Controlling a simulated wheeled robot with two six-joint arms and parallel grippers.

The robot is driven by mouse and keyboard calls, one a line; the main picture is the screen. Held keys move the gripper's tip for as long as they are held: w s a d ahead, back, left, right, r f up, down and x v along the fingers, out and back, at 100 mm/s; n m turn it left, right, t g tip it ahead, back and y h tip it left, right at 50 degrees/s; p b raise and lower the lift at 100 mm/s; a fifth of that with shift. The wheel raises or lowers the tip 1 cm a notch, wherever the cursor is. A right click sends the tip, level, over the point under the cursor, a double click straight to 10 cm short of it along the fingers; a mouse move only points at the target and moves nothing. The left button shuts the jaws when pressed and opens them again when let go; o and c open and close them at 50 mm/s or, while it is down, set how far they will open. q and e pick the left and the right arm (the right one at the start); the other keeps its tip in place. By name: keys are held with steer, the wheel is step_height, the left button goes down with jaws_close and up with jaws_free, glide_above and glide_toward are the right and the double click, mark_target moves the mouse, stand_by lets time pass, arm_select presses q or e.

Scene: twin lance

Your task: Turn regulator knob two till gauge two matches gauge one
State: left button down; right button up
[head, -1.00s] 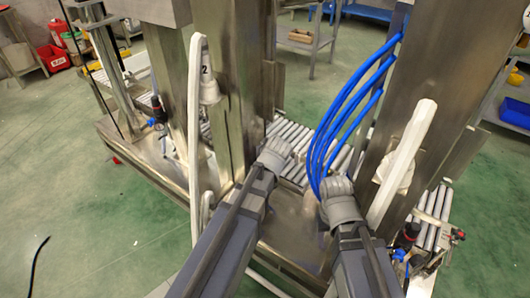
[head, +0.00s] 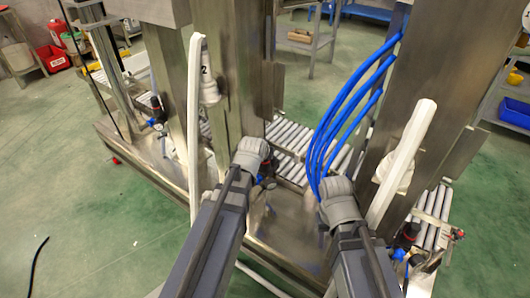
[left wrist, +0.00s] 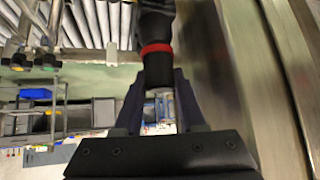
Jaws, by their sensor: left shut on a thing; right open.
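In the left wrist view, a black regulator knob (left wrist: 157,28) with a red ring stands between the fingers of my left gripper (left wrist: 162,78), which is shut on its end. I cannot read which number this knob has. In the head view my left wrist (head: 250,152) hides the fingers; a small blue and black fitting (head: 264,181) shows just right of it. My right gripper (head: 338,190) is open near the blue hoses, its fingers mostly hidden. Other black-and-red regulators stand at left (head: 157,105) and right (head: 408,234). No gauge face can be read.
Blue hoses (head: 345,115) hang close to my right gripper. A white lance (head: 194,110) beside a "2" label and another white lance (head: 402,165) stand at either side. Steel columns (head: 225,80) and rollers (head: 290,135) lie close around my arms.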

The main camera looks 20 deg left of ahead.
arm_select(q)
steer(key=c, duration=0.8)
jaws_free()
steer(key=shift+o, duration=0.2)
steer(key=shift+s, duration=0.1)
steer(key=p+v, duration=0.5)
steer(key=v, duration=0.2)
steer(key=shift+s+r, duration=0.25)
steer(key=shift+s, duration=0.05)
